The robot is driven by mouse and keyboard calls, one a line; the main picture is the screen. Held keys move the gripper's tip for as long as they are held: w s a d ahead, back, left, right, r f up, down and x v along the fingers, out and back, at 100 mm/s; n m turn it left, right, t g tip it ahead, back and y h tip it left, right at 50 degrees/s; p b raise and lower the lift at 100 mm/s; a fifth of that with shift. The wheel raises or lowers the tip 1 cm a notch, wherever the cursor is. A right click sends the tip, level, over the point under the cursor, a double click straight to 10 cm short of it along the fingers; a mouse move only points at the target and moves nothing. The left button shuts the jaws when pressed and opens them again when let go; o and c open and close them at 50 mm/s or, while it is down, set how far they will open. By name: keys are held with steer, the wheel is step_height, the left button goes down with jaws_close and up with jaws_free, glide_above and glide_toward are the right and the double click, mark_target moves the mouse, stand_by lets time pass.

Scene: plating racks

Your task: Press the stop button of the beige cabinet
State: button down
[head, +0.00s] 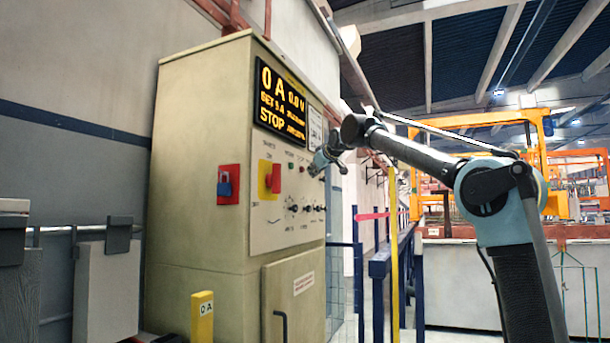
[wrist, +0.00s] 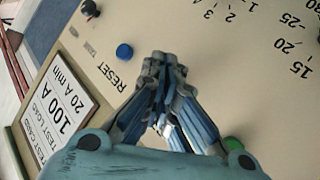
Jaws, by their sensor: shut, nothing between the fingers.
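The beige cabinet (head: 200,180) stands at the left-centre of the head view. Its upright control panel faces right, and its dark display (head: 281,103) reads 0 A, 0.0 V and STOP in yellow. My gripper (head: 316,166) is shut and empty at the upper right part of the panel. In the wrist view my gripper (wrist: 160,68) points at the panel, its tips beside the blue button (wrist: 124,51) marked RESET. A green button (wrist: 232,145) shows partly behind the fingers. I cannot make out a stop button label; part of the panel is hidden by my gripper. Contact is unclear.
A red-handled switch on a yellow plate (head: 269,178) and a red padlock box (head: 228,184) sit on the cabinet. A row of black knobs (head: 306,208) lies below my gripper. A white test label (wrist: 62,115) shows in the wrist view. Blue railings (head: 381,265) stand right of the cabinet.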

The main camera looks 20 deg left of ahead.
steer(key=shift+s+d, duration=0.2)
steer(key=shift+d, duration=2.3)
steer(key=s+d+f+m+g+h, duration=0.15)
steer(key=s+d+f, duration=0.25)
steer(key=d+f, duration=0.7)
steer(key=s+d+f+m+g+h, duration=0.1)
steer(key=s+d+f+m+h, duration=0.25)
steer(key=d+f, duration=0.65)
steer(key=s+d+f+m+g+h, duration=0.15)
steer(key=s+d+f, duration=0.35)
steer(key=d+f, duration=0.6)
steer(key=s+d+f+m+g+h, duration=0.1)
steer(key=s+d+f+m, duration=0.1)
steer(key=s+d+f, duration=0.4)
steer(key=s+d+f+m+g+h, duration=0.1)
steer(key=s+d+f, duration=0.5)
steer(key=s+f, duration=0.7)
steer(key=s+d+f+m+g+h, duration=0.1)
steer(key=s+d+f+m, duration=0.3)
steer(key=s+f, duration=0.5)
step_height(320, 180, down, 8)
steer(key=shift+s+d+r+g, duration=0.1)
steer(key=shift+s+d+g, duration=0.2)
steer(key=shift+d+g, duration=0.6)
